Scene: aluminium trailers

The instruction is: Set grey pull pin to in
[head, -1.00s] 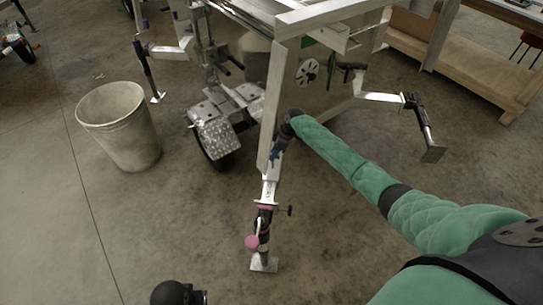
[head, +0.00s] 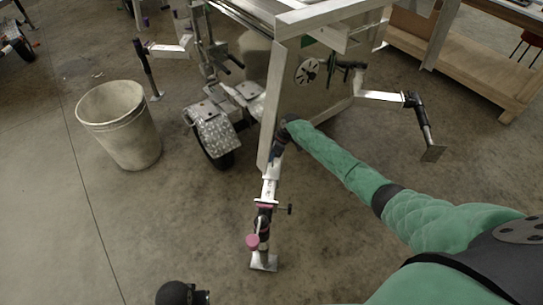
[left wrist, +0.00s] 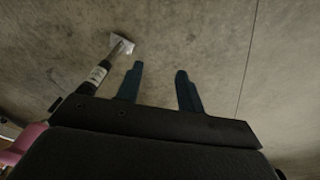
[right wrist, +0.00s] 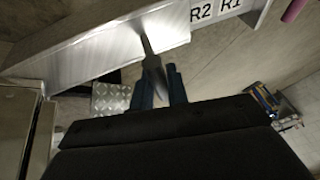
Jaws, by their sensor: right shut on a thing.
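My right gripper (head: 277,152) is at the trailer's angled corner leg, low on the aluminium frame. In the right wrist view its blue fingers (right wrist: 161,82) are closed around a thin grey pin (right wrist: 150,55), which reaches up to the bright metal plate. I take this as the grey pull pin; in the head view the hand and fingers hide it. How far the pin sits in its hole cannot be seen. My left gripper (left wrist: 158,82) is open and empty above bare floor, with a jack leg (left wrist: 96,76) beside it.
The aluminium trailer (head: 268,120) fills the centre. Its near jack leg (head: 264,235) has a pink knob (head: 252,241). A beige bin (head: 120,125) stands left, a wooden bench (head: 470,65) at the back right. Floor at the lower left is clear.

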